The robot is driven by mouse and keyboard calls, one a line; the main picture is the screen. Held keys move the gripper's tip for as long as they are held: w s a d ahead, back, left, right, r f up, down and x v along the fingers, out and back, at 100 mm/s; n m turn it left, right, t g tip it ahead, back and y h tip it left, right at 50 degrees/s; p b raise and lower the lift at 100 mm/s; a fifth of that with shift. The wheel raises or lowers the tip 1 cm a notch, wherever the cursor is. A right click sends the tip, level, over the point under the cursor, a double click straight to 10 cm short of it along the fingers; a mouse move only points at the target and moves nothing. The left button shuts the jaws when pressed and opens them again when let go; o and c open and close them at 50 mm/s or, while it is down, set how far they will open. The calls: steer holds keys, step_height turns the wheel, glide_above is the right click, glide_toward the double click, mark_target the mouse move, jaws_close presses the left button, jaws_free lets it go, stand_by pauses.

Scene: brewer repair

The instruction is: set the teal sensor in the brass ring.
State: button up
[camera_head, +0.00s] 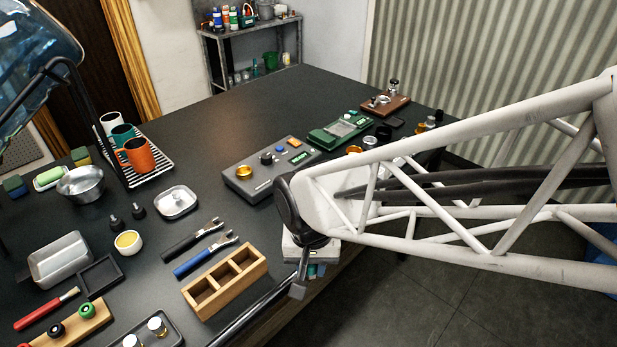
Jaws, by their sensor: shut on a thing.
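A brass ring (243,171) is set in the left part of the top of a grey unit (270,172) near the middle of the table. My gripper (312,268) is at the table's front right edge, below the end of my arm, which hides much of it. It is shut on a small teal piece, which looks like the teal sensor (318,271); only a little of it shows. The gripper is apart from the brass ring, nearer the camera and to its right.
A green unit (338,131) and a brown board (384,103) stand behind the grey unit. The back middle of the table is clear.

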steer(key=w+a+r, duration=0.2)
steer(key=w+a, duration=0.2)
steer(key=w, duration=0.4)
steer(key=w+a+r, duration=0.3)
steer(key=w+a, duration=0.2)
steer(key=w, duration=0.4)
steer(key=r, duration=0.1)
glide_above(244, 174)
steer(key=shift+f, duration=0.1)
steer(key=shift+f, duration=2)
steer(key=shift+f, duration=1.2)
stand_by(2.0)
